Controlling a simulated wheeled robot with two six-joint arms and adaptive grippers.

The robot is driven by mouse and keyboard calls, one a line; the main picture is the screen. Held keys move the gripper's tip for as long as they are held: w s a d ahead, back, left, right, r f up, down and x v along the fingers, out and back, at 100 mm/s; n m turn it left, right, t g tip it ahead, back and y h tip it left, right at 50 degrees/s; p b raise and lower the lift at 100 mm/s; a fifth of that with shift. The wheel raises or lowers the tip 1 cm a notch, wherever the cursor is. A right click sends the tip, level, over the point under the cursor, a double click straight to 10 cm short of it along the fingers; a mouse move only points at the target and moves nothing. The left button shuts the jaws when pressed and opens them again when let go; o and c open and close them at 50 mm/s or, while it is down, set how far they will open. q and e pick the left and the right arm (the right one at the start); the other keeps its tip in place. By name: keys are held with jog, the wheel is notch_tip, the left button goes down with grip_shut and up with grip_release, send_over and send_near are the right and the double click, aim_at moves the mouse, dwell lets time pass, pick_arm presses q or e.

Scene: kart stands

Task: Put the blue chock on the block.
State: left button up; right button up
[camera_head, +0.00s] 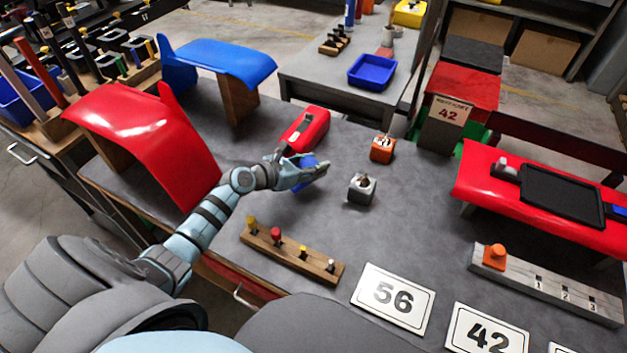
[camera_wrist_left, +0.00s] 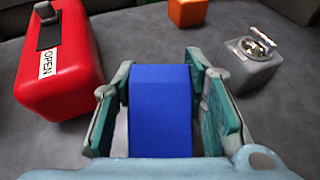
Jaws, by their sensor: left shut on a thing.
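The blue chock (camera_head: 308,160) is between the fingers of my left gripper (camera_head: 308,174), which is shut on it. In the left wrist view the chock (camera_wrist_left: 160,105) fills the gap between the left gripper's fingers (camera_wrist_left: 165,110). Whether it touches the grey table is unclear. A grey block (camera_head: 361,188) with a metal piece on top stands to the right of the gripper; it also shows in the wrist view (camera_wrist_left: 246,65). An orange block (camera_head: 382,149) with a metal top stands behind it, apart from the gripper. My right gripper is out of view.
A red box (camera_head: 305,129) marked OPEN in the wrist view stands just behind the gripper. A wooden peg rack (camera_head: 291,255) and number cards (camera_head: 392,298) lie in front. Red (camera_head: 150,140) and blue (camera_head: 218,58) panels stand left. The table (camera_head: 425,225) right of the grey block is clear.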

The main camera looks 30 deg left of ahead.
pick_arm(q)
notch_tip(320, 180, down, 3)
jog(key=shift+f+b, duration=0.2)
jog(key=shift+b, duration=0.6)
jog(key=shift+r, duration=0.15)
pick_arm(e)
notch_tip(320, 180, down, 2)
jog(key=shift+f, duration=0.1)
pick_arm(q)
jog(key=shift+f, duration=0.2)
jog(key=o, duration=1.2)
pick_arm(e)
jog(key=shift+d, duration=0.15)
pick_arm(q)
jog(key=shift+r, duration=0.1)
